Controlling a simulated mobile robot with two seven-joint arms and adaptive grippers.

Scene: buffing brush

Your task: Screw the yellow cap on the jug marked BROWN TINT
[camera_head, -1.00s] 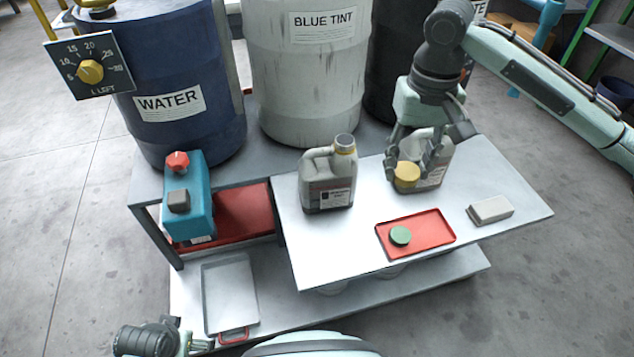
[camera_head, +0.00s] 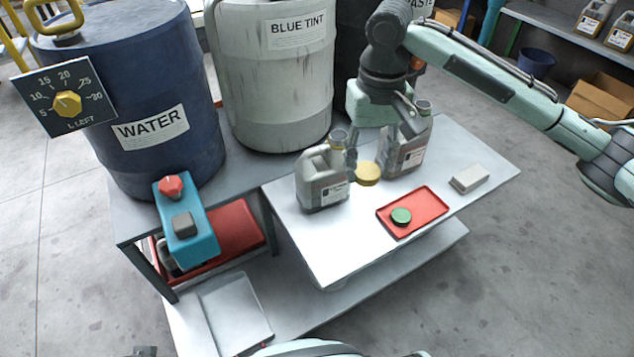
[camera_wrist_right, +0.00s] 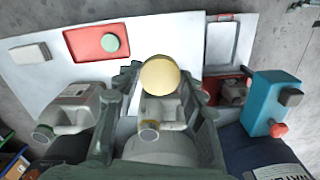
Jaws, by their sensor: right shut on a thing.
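The yellow cap (camera_head: 367,174) is held by my right gripper (camera_head: 367,158), whose fingers are shut on it. The cap is between two grey jugs, above the table top. The left jug (camera_head: 318,184) has an open neck and a small label. The right jug (camera_head: 413,153) stands behind and right of the cap, also with an open neck. The jug labels are too small to read. In the right wrist view the cap (camera_wrist_right: 160,76) shows between the finger ends, with one jug neck (camera_wrist_right: 149,131) below it in the picture. My left gripper is out of view.
A red tray (camera_head: 432,204) with a green cap (camera_head: 401,216) lies at the table's front. A pale block (camera_head: 469,178) lies to its right. A teal device (camera_head: 184,228) with a red knob stands left. Large drums, WATER (camera_head: 150,90) and BLUE TINT (camera_head: 270,80), stand behind.

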